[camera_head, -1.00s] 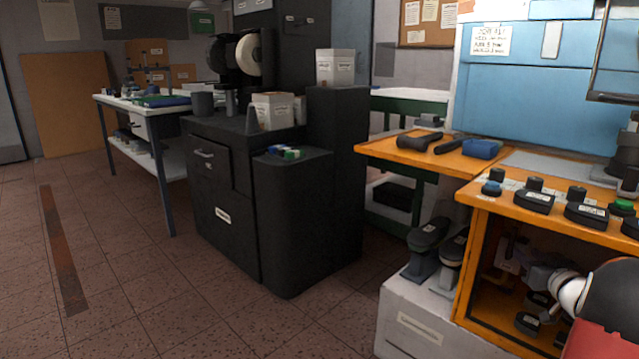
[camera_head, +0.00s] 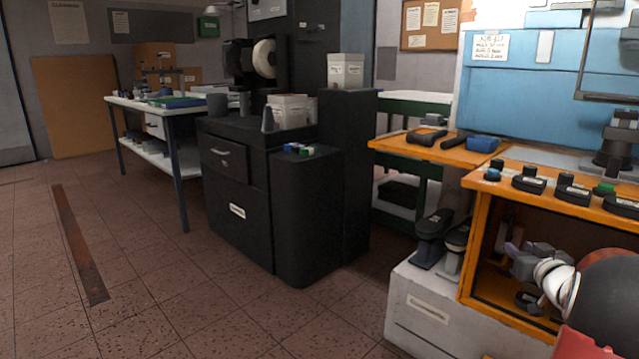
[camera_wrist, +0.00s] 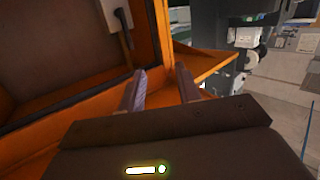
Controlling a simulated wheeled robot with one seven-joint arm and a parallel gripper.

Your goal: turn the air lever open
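I cannot make out an air lever for certain in either view. My gripper (camera_wrist: 160,84) is open, its two grey fingers apart with nothing between them in the wrist view. In the head view my gripper (camera_head: 513,249) is at the open front of the orange workbench (camera_head: 467,247), below its top. In the wrist view, orange frame edges and a dark panel lie beyond the fingers. A small grey fitting (camera_wrist: 117,17) with a dark handle-like part shows at the top; I cannot tell what it is.
Several dark lidded pieces (camera_head: 528,181) stand on the bench top. A white box (camera_head: 432,309) with dark shoe-shaped forms (camera_head: 433,238) on it stands left of the bench. A black cabinet (camera_head: 238,208) stands further left.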

